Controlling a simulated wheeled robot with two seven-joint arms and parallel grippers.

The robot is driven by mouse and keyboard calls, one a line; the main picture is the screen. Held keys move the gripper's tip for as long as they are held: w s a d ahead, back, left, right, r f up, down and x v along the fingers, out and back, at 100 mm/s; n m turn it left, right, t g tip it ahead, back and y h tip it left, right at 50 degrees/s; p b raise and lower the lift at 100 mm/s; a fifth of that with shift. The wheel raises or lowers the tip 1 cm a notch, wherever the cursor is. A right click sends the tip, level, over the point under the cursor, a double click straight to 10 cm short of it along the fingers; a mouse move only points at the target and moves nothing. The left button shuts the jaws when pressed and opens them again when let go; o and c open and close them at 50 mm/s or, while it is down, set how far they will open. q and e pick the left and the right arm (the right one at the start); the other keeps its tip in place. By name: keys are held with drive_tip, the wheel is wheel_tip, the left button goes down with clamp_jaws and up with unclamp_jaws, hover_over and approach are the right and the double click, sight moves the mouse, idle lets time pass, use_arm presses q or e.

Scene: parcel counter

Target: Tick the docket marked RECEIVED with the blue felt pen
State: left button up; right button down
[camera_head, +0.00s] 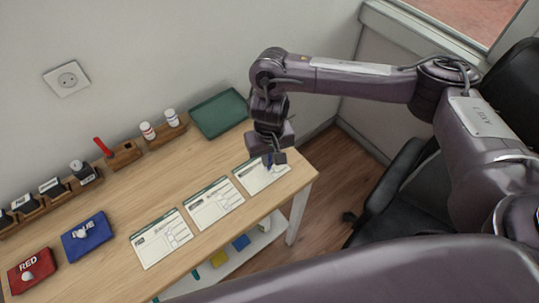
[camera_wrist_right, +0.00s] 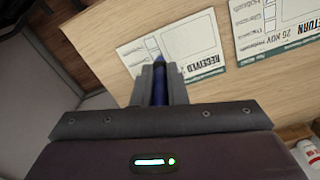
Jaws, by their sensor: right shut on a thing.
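The docket marked RECEIVED (camera_wrist_right: 195,48) lies flat on the wooden counter. In the head view this docket (camera_head: 262,180) is the one at the right end of the row, partly hidden by my right gripper. My right gripper (camera_head: 275,160) is shut on the blue felt pen (camera_wrist_right: 160,82). The pen points at the docket, with its tip over the edge by the small boxes in the right wrist view. I cannot tell whether the tip touches the paper or whether a box bears a mark. My left gripper is not in view.
The RETURN docket (camera_head: 213,203) and another docket (camera_head: 160,239) lie to the left. A red pen (camera_head: 103,147) stands in a wooden block. Behind are a green tray (camera_head: 219,112) and white bottles (camera_head: 171,117). Stamps and red (camera_head: 40,266) and blue (camera_head: 96,228) pads are at left.

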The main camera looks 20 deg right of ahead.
drive_tip(key=shift+s+d+f+p, duration=0.1)
drive_tip(key=shift+s+d+p, duration=0.15)
drive_tip(key=shift+p, duration=0.35)
idle(1.0)
drive_tip(key=shift+w+d, duration=0.2)
drive_tip(key=shift+w, duration=0.45)
idle(0.9)
drive_tip(key=shift+r+p, duration=3)
drive_tip(key=shift+p, duration=1.05)
